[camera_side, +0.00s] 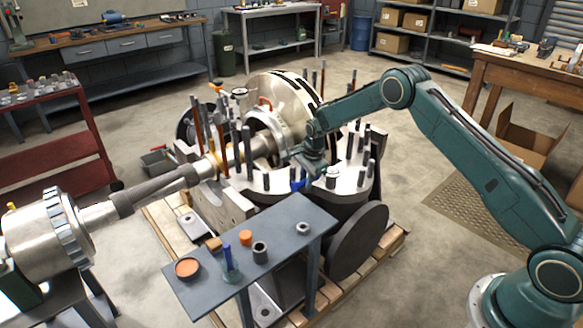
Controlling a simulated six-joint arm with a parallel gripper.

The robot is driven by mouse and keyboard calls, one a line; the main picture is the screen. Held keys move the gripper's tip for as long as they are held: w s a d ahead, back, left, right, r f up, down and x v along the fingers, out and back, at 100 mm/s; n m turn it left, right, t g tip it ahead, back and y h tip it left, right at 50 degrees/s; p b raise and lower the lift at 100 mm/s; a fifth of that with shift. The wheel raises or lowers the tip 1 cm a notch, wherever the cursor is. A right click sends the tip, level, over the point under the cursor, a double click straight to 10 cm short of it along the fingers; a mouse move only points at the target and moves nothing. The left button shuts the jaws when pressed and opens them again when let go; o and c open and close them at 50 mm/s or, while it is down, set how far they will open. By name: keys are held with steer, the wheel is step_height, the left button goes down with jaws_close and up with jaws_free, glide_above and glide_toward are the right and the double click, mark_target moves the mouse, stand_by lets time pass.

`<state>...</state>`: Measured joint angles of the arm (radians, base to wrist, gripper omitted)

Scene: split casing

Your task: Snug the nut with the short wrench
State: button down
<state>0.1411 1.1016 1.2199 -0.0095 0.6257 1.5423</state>
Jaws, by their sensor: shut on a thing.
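The split casing (232,203) stands in the middle of the side view, its flange set with several dark upright studs. My gripper (309,172) is low over the front of the flange, among the studs. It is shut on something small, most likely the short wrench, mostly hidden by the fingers. A small blue piece (297,185) shows just below and left of the fingers; I cannot tell if it is part of the wrench. A pale round nut-like piece (332,173) sits on a stud just right of the gripper. Whether the wrench touches it is too small to tell.
A grey side table (213,290) in front holds an orange dish (187,268), a blue-green bottle (230,265), a dark ring (260,252) and a loose nut (303,228). A shaft (150,190) enters from the left.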

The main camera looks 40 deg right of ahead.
steer(key=shift+r, duration=0.1)
steer(key=shift+r, duration=2.95)
